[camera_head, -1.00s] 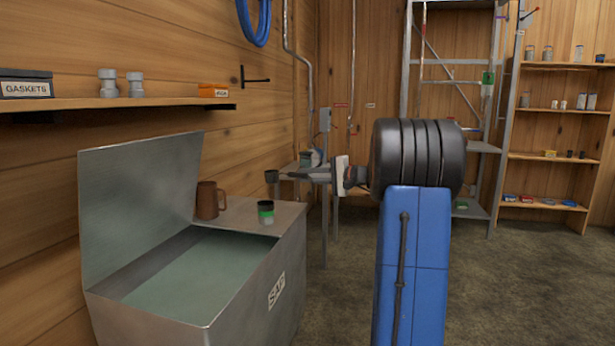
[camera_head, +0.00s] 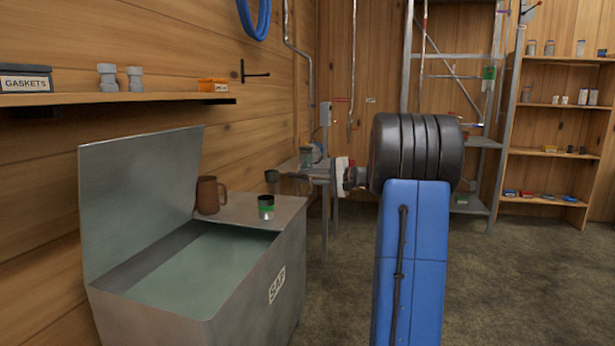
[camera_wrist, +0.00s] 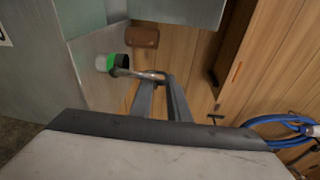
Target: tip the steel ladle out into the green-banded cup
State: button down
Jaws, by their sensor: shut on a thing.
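My gripper (camera_wrist: 161,77) is shut on the handle of the steel ladle (camera_wrist: 140,75). In the head view the ladle's bowl (camera_head: 271,176) hangs in the air just above the green-banded cup (camera_head: 266,205), apart from it. The bowl looks near upright; its contents cannot be seen. The cup stands upright on the steel ledge of the sap tank, with a dark top, green band and pale base. In the wrist view the ladle's far end overlaps the cup (camera_wrist: 106,63), so the bowl is hard to make out there.
A brown mug (camera_head: 209,195) stands on the same ledge, left of the cup. The open sap tank (camera_head: 262,300) lies in front, its lid (camera_head: 135,195) raised. A wall shelf (camera_head: 120,99) holds a gaskets box and fittings. A small table with a jar (camera_head: 306,156) is behind the ladle.

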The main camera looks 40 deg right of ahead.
jog(key=shift+f, duration=1.15)
jog(key=shift+s+a+r+n+g+h, duration=0.15)
jog(key=shift+a+r+n+h, duration=0.15)
jog(key=shift+n, duration=0.45)
jog(key=shift+w+a+r+n+g+h, duration=0.1)
jog(key=shift+a+r+n+g+h, duration=0.15)
jog(key=shift+n+h, duration=0.35)
jog(key=shift+s+a+r+n+g+h, duration=0.1)
jog(key=shift+a+r+n+h, duration=0.15)
jog(key=shift+n, duration=0.6)
jog(key=a+f+n+h, duration=0.4)
jog(key=a+n+h, duration=0.1)
jog(key=n+h, duration=0.2)
jog(key=shift+s+a+n, duration=0.2)
jog(key=shift+n, duration=0.7)
jog(key=shift+a+f+n+h, duration=0.45)
jog(key=shift+f+n+h, duration=0.1)
jog(key=shift+n, duration=0.35)
jog(key=shift+f, duration=0.1)
dwell(2.1)
